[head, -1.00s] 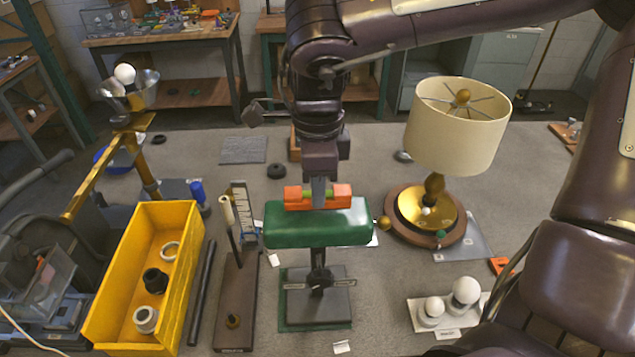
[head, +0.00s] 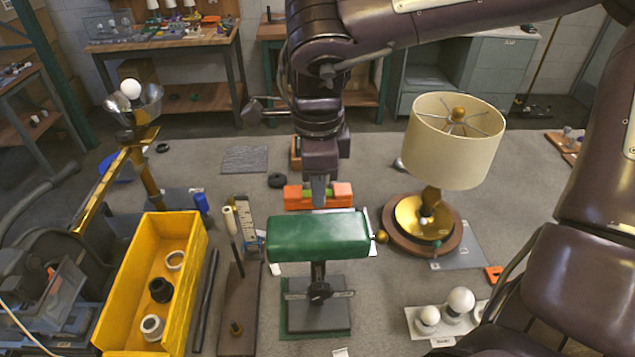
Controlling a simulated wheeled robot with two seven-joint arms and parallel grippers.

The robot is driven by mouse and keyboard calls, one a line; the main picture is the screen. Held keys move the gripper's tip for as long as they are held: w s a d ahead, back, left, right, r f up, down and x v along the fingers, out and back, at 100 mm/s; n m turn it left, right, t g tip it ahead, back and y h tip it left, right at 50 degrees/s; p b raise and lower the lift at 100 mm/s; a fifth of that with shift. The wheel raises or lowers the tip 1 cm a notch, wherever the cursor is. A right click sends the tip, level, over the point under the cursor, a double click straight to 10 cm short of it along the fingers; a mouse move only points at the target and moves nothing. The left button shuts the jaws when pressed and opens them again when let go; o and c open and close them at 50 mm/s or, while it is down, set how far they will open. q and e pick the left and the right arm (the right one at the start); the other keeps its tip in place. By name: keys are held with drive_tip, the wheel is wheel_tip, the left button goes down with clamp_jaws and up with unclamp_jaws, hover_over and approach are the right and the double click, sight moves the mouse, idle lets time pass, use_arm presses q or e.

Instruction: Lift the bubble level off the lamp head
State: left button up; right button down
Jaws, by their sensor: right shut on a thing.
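The bubble level (head: 337,195) is an orange bar with a green middle. My right gripper (head: 319,192) is shut on its middle. The green lamp head (head: 318,237) stands on a post over a square grey base (head: 318,306). The level shows just behind and above the lamp head's far edge; whether a gap separates them in height is hard to tell. My left gripper is not in view; a dark arm fills the right edge.
A yellow bin (head: 188,258) with several round fittings stands at the left. A cream-shaded lamp (head: 455,140) stands at the right on a round wooden base. White bulbs (head: 460,299) sit on a holder at the front right.

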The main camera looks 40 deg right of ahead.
drive_tip(key=shift+r+p, duration=0.4)
drive_tip(key=shift+r, duration=0.4)
drive_tip(key=shift+r+p, duration=1.85)
drive_tip(key=shift+r, duration=0.2)
drive_tip(key=shift+f, duration=0.2)
wheel_tip(320, 180, down, 7)
drive_tip(key=b, duration=0.6)
drive_tip(key=shift+b, duration=0.35)
drive_tip(key=shift+r, duration=0.1)
